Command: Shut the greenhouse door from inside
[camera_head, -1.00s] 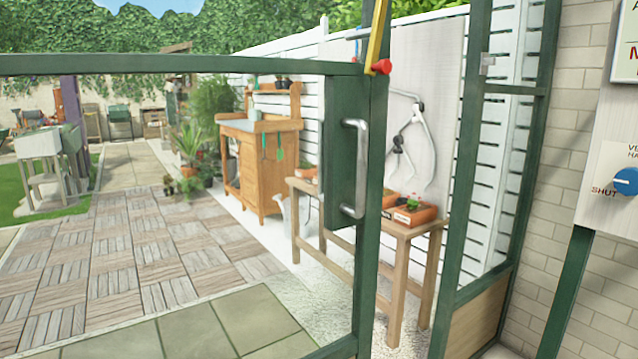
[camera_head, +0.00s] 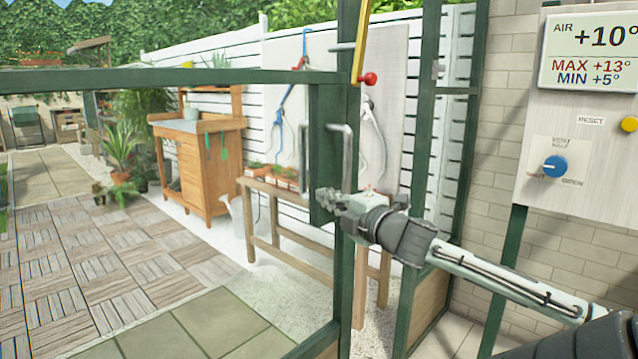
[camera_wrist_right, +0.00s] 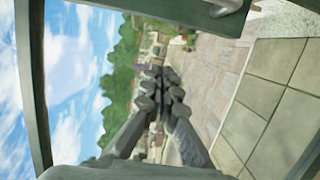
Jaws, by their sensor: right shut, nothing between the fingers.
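The greenhouse door is a green-framed glazed door whose upright edge (camera_head: 346,265) stands in the middle of the head view. A gap shows between this edge and the green door post (camera_head: 428,180) to the right, so the door stands ajar. A grey bar handle (camera_head: 346,160) is on the door edge, and part of it shows at the top of the right wrist view (camera_wrist_right: 228,8). My right gripper (camera_head: 328,198) is shut and empty, at the door edge just below the handle. I cannot tell whether it touches. Its closed fingers show in the wrist view (camera_wrist_right: 163,92). My left gripper is out of view.
A control panel (camera_head: 530,180) with a blue knob (camera_head: 555,166) hangs at the right before a brick wall. Beyond the glass are a wooden table (camera_head: 262,190), a potting bench (camera_head: 190,175) and open paving (camera_head: 100,265).

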